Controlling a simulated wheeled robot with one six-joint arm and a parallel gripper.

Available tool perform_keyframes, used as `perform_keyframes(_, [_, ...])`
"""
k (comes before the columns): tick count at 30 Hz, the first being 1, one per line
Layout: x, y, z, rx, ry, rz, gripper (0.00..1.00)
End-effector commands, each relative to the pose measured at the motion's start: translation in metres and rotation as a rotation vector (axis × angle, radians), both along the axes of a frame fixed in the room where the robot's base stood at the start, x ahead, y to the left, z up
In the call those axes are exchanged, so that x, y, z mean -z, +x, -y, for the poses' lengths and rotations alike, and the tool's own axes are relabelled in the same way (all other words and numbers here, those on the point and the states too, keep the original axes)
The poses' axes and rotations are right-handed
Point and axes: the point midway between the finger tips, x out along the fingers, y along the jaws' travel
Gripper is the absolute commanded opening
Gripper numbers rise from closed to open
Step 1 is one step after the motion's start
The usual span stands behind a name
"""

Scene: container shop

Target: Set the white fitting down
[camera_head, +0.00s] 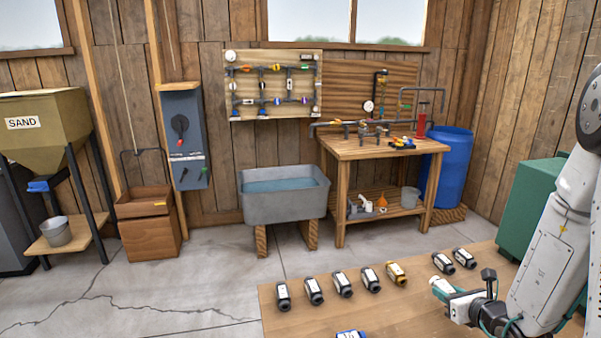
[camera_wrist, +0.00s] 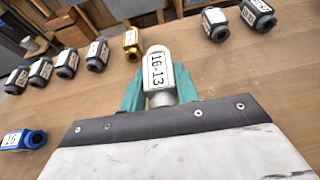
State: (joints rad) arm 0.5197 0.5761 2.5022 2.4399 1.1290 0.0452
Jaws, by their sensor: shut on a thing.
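The white fitting (camera_wrist: 157,72) with the label "16-13" is between the teal fingers of my gripper (camera_wrist: 160,92) in the wrist view. My gripper is shut on it. In the head view my gripper (camera_head: 443,288) is over the right part of the wooden table (camera_head: 300,322), at the lower right, with the white fitting (camera_head: 440,284) small at its tip. I cannot tell whether the fitting touches the table top.
Several black fittings (camera_head: 313,291) stand in a row on the table, with a yellow one (camera_head: 396,273) among them. Two black fittings (camera_head: 464,258) are right of a gap. A blue fitting (camera_wrist: 24,139) lies nearer. A green cabinet (camera_head: 527,210) stands right. Table middle is bare.

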Motion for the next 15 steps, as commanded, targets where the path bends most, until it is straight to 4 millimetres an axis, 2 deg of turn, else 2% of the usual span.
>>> perform_keyframes(1, [-0.008,0.014,-0.004,0.001,-0.005,0.007,0.07])
perform_keyframes(4, [-0.024,0.038,-0.015,0.008,-0.004,0.008,0.07])
perform_keyframes(7, [-0.046,0.064,-0.035,-0.001,-0.004,0.010,0.07])
perform_keyframes(12, [-0.089,0.101,-0.087,-0.053,-0.003,0.009,0.07])
perform_keyframes(15, [-0.105,0.110,-0.112,-0.090,-0.002,0.006,0.07])
